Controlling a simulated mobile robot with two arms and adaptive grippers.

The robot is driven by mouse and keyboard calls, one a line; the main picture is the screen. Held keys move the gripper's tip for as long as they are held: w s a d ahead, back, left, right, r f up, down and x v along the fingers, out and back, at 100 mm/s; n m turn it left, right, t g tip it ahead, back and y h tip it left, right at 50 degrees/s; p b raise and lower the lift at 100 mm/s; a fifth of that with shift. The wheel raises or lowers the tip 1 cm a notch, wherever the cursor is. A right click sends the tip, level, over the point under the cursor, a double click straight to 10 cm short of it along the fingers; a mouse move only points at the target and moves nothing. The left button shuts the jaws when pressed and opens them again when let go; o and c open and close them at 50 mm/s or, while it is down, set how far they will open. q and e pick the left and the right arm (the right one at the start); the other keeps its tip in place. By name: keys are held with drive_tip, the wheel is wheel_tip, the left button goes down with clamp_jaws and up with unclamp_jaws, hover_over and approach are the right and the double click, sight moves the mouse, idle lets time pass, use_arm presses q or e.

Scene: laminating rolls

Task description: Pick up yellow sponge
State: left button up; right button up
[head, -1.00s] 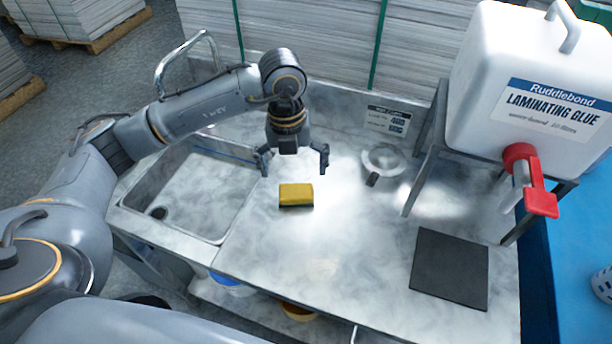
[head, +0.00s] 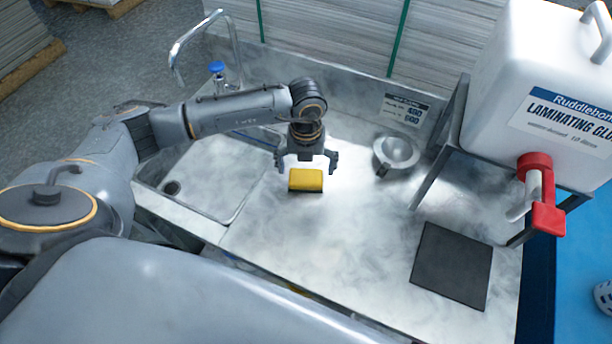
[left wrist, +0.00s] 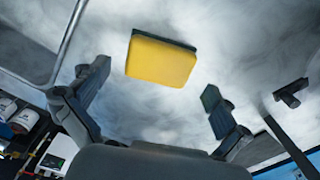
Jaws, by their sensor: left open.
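The yellow sponge (head: 306,179) with a dark green scouring side lies on the grey marbled counter (head: 290,240), right of the sink. My left gripper (head: 306,165) is open and empty, pointing down just behind and above the sponge in the head view. In the left wrist view the sponge (left wrist: 161,59) lies beyond the fingertips, between the lines of the two spread fingers (left wrist: 152,82), not touching either. My right gripper is not in view.
A sink basin (head: 205,175) with a tap (head: 205,40) is at the left. A metal bowl (head: 396,152) stands to the right of the gripper. A dark mat (head: 452,265) lies front right, below a glue container (head: 535,95) on a stand. The counter around the sponge is clear.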

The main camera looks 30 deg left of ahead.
sight(306, 176)
use_arm(q)
wheel_tip(306, 176, down, 2)
drive_tip(key=shift+f+p, duration=0.25)
drive_tip(key=shift+p, duration=0.15)
drive_tip(key=shift+f, duration=0.55)
drive_tip(key=c, duration=1.2)
drive_tip(key=shift+w+r, duration=0.1)
drive_tip(key=shift+r, duration=0.55)
drive_tip(key=s+d+r+b, duration=0.1)
drive_tip(key=s+d+r, duration=0.1)
drive_tip(key=s+r, duration=0.2)
drive_tip(key=s+d+r+b, duration=0.2)
drive_tip(key=s+d+r, duration=0.1)
drive_tip(key=s+r, duration=0.1)
drive_tip(key=s+d+r+b, duration=0.2)
drive_tip(key=s+r, duration=0.1)
drive_tip(key=s, duration=0.1)
drive_tip(key=shift+d+r, duration=0.35)
drive_tip(key=shift+r, duration=0.05)
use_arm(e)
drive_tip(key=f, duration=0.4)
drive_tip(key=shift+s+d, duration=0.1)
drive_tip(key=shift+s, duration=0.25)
